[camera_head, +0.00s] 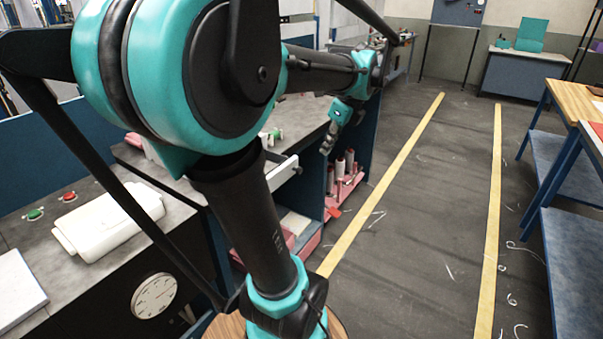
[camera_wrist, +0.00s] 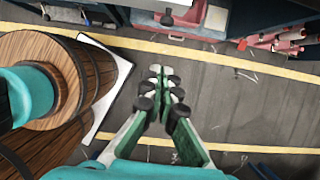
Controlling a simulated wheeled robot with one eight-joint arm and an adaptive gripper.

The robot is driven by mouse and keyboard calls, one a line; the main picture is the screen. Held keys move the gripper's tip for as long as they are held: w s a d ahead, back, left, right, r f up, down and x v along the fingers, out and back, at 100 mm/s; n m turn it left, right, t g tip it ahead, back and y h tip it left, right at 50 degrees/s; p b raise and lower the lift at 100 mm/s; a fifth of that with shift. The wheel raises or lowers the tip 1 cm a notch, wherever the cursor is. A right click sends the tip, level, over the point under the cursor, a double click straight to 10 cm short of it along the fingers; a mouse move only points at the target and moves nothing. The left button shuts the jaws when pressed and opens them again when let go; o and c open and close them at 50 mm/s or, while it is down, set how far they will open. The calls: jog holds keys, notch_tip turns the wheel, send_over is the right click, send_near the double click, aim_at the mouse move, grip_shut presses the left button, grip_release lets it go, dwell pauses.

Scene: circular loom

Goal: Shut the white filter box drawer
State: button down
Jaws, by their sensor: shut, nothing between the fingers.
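The white drawer (camera_head: 283,172) juts out from the bench front in the head view, partly open, with a small dark knob on its face. My arm hides part of its left side.
Pink trays with spools (camera_head: 343,178) stand on the low shelf beyond the drawer. A white case (camera_head: 110,222) lies on the bench at left. The aisle floor (camera_head: 420,210) between the yellow lines is clear. A wood-topped table (camera_head: 575,100) stands at right.

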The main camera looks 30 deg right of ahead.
jog(key=w+a+f, duration=0.2)
jog(key=w+f, duration=0.4)
jog(key=f, duration=0.3)
jog(key=shift+w+a+f, duration=0.2)
jog(key=shift+w+f, duration=0.05)
dwell(0.3)
jog(key=w+a, duration=0.2)
jog(key=w, duration=0.2)
jog(key=w+a, duration=0.1)
jog(key=w, duration=0.4)
jog(key=w+a, duration=0.2)
jog(key=w, duration=0.2)
jog(key=shift+w+a, duration=0.3)
jog(key=shift+r, duration=0.1)
